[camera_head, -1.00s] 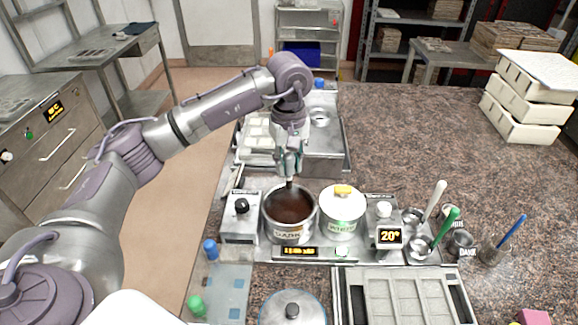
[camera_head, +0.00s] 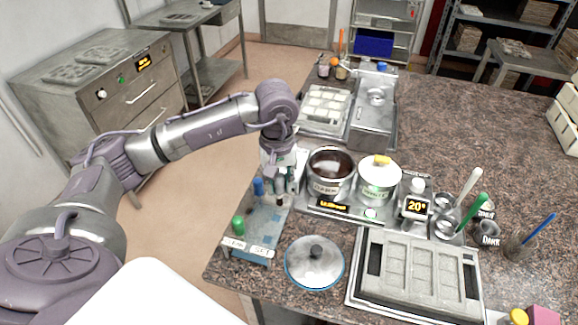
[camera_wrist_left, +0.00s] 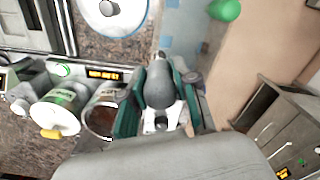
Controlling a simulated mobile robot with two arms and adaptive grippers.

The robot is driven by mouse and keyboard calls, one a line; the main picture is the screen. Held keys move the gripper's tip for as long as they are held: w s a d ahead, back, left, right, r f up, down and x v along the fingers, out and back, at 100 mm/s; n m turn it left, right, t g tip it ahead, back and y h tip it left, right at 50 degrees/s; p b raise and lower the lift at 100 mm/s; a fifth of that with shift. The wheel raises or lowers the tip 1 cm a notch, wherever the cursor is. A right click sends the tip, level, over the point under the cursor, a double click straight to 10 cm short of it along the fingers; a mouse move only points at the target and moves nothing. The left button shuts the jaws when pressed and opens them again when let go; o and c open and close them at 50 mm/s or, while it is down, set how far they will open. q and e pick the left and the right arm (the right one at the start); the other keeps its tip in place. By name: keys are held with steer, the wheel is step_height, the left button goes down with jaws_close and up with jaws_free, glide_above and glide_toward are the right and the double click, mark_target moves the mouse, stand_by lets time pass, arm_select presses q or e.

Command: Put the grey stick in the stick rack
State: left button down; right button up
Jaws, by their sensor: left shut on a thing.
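My left gripper (camera_head: 279,186) is shut on the grey stick, whose rounded grey head (camera_wrist_left: 160,86) shows between the fingers in the left wrist view. In the head view the fingers mostly hide the stick; a dark lower end shows beneath them. The gripper is over the far end of a pale blue labelled board (camera_head: 262,226), which appears to be the stick rack. A blue-topped stick (camera_head: 258,187) and a green-topped stick (camera_head: 238,224) stand there. I cannot tell whether the grey stick touches the rack. My right gripper is not in view.
The dark pot (camera_head: 331,174) is close to the right of my left gripper, with the white pot (camera_head: 379,181) beside it. A round lid (camera_head: 315,262) lies right of the rack. A grey mould (camera_head: 412,270) lies farther right. The counter's left edge is near the rack.

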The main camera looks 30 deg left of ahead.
arm_select(q)
steer(key=shift+s+a+f, duration=0.15)
steer(key=shift+s+f, duration=0.05)
steer(key=shift+s, duration=0.25)
steer(key=shift+s+a+f, duration=0.1)
steer(key=shift+a+f, duration=0.05)
steer(key=shift+f, duration=0.05)
steer(key=shift+a+f, duration=0.1)
steer(key=shift+f, duration=0.65)
steer(key=shift+f+b, duration=0.3)
steer(key=shift+f, duration=0.55)
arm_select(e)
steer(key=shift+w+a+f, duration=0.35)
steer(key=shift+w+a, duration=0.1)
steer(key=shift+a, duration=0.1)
arm_select(q)
steer(key=shift+b, duration=0.5)
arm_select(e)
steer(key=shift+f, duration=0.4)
